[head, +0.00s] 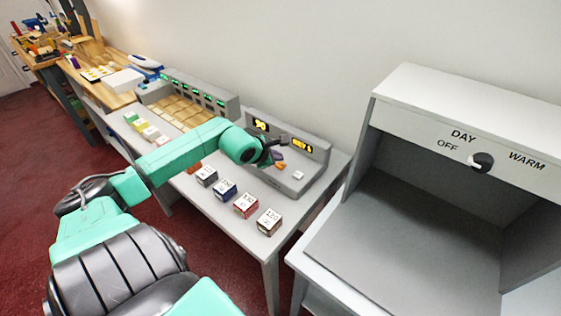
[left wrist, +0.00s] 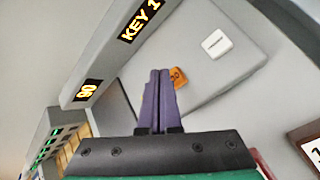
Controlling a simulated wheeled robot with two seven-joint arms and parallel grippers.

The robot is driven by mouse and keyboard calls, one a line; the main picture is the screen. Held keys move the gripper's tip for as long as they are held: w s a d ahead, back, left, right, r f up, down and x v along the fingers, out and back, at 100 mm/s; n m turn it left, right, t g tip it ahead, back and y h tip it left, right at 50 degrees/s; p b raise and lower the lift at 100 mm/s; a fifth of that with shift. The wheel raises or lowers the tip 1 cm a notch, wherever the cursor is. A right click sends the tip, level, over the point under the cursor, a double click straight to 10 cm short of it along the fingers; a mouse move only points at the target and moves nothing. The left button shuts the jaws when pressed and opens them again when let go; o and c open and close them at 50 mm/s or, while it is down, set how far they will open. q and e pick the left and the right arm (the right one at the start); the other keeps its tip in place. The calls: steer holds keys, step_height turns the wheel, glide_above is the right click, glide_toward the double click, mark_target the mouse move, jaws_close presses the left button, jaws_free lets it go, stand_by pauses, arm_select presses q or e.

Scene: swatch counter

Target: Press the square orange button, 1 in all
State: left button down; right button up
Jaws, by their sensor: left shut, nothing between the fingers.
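The orange button (head: 281,165) sits on the sloped top of the grey keypad unit (head: 316,174), left of a white key (head: 298,175). In the left wrist view the orange button (left wrist: 178,76) has dark marks on it and is partly hidden behind my fingers. The white key (left wrist: 216,43) with a dash shows there too. My left gripper (head: 277,156) is shut and empty, its purple fingers together beside the orange button; its fingertips (left wrist: 159,72) also show in the left wrist view. I cannot tell whether they touch the button. My right gripper is not in view.
The unit's raised back carries yellow displays, one reading KEY 1 (left wrist: 140,20). Several numbered cubes (head: 246,205) stand along the table's front edge. A longer unit with green displays (head: 205,95) is behind my arm. A grey light booth (head: 390,240) stands to the right.

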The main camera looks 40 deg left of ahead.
mark_target(278, 166)
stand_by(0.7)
arm_select(q)
steer(key=shift+f+b, duration=0.4)
steer(key=shift+b, duration=0.1)
steer(key=shift+f+b, duration=0.5)
steer(key=shift+f, duration=0.05)
stand_by(0.4)
steer(key=shift+r+p, duration=0.7)
steer(key=shift+r, duration=0.25)
step_height(278, 166, up, 5)
steer(key=p, duration=0.3)
steer(key=shift+r+p, duration=0.1)
steer(key=shift+p, duration=0.3)
